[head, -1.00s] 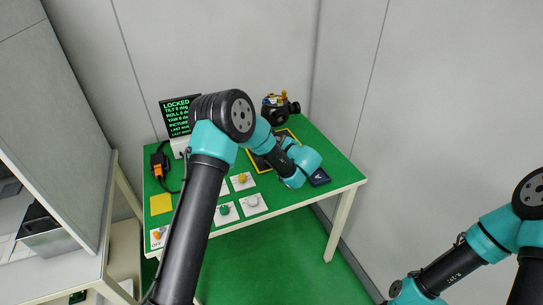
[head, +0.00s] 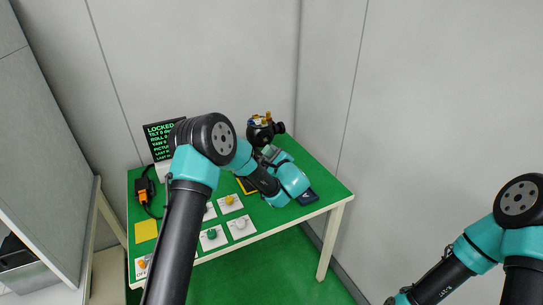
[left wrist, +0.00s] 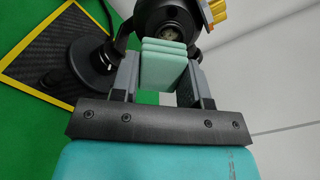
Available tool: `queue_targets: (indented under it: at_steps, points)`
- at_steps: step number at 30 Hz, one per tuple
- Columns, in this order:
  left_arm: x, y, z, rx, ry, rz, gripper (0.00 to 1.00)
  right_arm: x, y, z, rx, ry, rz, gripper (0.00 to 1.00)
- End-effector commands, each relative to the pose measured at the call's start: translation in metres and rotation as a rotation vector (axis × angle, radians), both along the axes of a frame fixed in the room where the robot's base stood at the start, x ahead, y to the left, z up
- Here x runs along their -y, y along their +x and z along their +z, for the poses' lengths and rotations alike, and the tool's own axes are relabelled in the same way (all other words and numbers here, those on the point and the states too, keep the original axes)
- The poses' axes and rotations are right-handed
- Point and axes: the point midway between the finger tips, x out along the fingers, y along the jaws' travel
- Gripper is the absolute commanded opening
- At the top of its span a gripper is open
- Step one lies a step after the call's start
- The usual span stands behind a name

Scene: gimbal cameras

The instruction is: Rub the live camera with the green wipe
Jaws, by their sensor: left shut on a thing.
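The live camera (head: 262,133) is a dark rounded body with yellow and blue parts, on its stand at the back right of the green table. In the left wrist view the camera (left wrist: 158,14) is at the top, its round lens facing the gripper. My left gripper (head: 271,153) is just in front of it, partly hidden by its arm. It is shut on the folded pale-green wipe (left wrist: 168,68). The wipe's upper edge overlaps the lower part of the camera in that view; I cannot tell whether they touch. My right gripper is outside the views.
A screen (head: 161,137) reading LOCKED stands at the back left. An orange and black device (head: 143,190) and a yellow pad (head: 146,230) lie on the left. White cards with coloured knobs (head: 230,203) line the front. A dark blue pad (head: 308,196) is at the right edge.

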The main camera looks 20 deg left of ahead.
Motion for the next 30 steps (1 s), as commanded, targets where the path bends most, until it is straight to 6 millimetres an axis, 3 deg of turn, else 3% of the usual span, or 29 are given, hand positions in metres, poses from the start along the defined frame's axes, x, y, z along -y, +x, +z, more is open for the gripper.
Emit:
queue_targets:
  at_steps: [18,30]
  points:
    - [-0.034,0.036,0.000,0.001,-0.001,0.001,0.19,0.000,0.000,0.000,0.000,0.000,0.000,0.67]
    - [-0.038,0.040,0.000,0.001,0.000,0.001,0.19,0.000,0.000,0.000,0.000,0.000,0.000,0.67]
